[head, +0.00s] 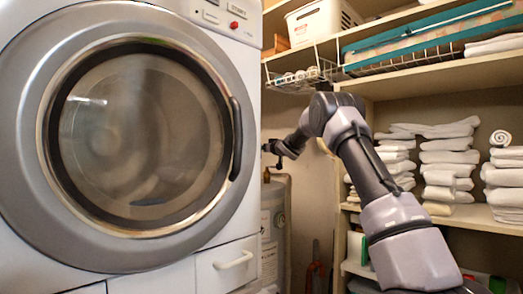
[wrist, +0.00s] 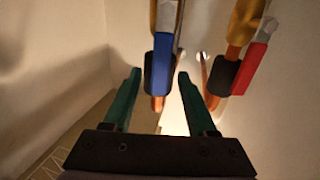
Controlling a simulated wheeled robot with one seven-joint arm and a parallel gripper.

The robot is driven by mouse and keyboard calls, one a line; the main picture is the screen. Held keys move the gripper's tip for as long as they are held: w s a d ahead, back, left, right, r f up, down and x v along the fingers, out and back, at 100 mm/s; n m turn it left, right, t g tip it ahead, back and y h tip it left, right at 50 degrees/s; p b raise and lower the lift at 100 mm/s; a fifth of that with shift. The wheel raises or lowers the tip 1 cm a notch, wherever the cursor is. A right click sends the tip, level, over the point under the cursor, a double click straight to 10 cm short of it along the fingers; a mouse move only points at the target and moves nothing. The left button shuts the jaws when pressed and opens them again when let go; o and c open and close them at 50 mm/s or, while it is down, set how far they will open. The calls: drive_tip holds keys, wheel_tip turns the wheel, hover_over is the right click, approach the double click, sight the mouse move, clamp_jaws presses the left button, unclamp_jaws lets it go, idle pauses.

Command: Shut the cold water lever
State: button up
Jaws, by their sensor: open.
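The blue lever (wrist: 161,68) hangs on a brass-coloured pipe at the upper middle of the wrist view. I take it as the cold water lever. My gripper (wrist: 160,76) is open, with one green finger on each side of the blue lever in the picture. I cannot tell whether either finger touches it or how deep it sits between them. A red lever (wrist: 251,66) is on a second pipe to the right, outside the fingers. In the head view my gripper (head: 268,148) is small and dark, above the water heater; the levers cannot be made out there.
The grey water heater (head: 274,225) stands in the gap between the washing machine (head: 235,190) and the towel shelves (head: 490,222). A wire basket (head: 300,77) hangs above my arm. Folded towels (head: 447,170) fill the shelves at the right. Bare wall lies behind the pipes.

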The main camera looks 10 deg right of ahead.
clamp_jaws()
idle(1.3)
